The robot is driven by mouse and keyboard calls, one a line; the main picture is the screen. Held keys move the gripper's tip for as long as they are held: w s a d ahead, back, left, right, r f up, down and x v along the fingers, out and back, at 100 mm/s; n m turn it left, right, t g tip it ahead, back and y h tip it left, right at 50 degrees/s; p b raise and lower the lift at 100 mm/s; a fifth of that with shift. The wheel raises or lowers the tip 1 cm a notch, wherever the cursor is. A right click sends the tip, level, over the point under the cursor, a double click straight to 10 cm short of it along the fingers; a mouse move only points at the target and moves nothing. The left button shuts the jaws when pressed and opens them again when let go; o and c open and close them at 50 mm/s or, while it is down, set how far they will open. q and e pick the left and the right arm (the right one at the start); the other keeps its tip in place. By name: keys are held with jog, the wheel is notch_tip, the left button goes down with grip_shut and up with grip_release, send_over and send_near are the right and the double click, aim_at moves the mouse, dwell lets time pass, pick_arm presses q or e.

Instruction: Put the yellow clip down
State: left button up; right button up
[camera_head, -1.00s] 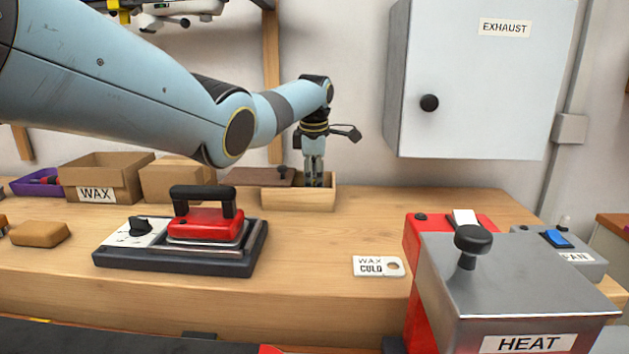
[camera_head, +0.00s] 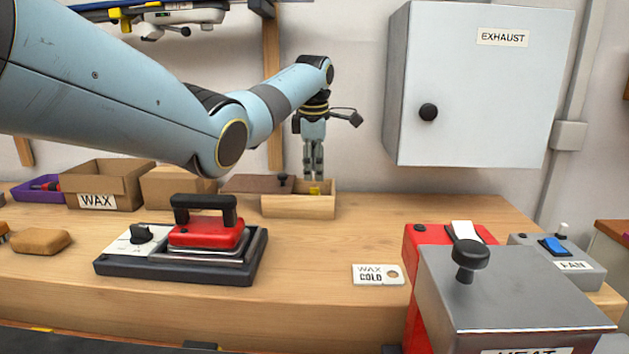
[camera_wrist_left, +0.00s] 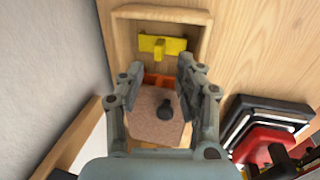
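The yellow clip (camera_head: 314,190) lies in the open part of a small wooden box (camera_head: 290,207) at the back of the bench. In the left wrist view the clip (camera_wrist_left: 175,46) rests on the box floor near one end wall, apart from my fingers. My left gripper (camera_head: 313,178) points down just above the box. In the left wrist view, my left gripper (camera_wrist_left: 161,70) has its fingers spread with nothing between them. A brown lid (camera_wrist_left: 150,118) with a black knob covers the other part of the box. My right gripper is not in view.
An orange piece (camera_wrist_left: 157,80) shows in the box beside the lid. Left of the box stand cardboard boxes (camera_head: 178,188) and a red sealing iron (camera_head: 205,233) on its base. A WAX COLD tag (camera_head: 370,280) lies in front. A heater box (camera_head: 510,290) stands at right.

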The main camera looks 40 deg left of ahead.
pick_arm(q)
notch_tip(320, 180, up, 6)
jog(key=shift+s+d+r, duration=0.15)
jog(key=shift+s+d, duration=0.25)
jog(key=shift+s, duration=0.05)
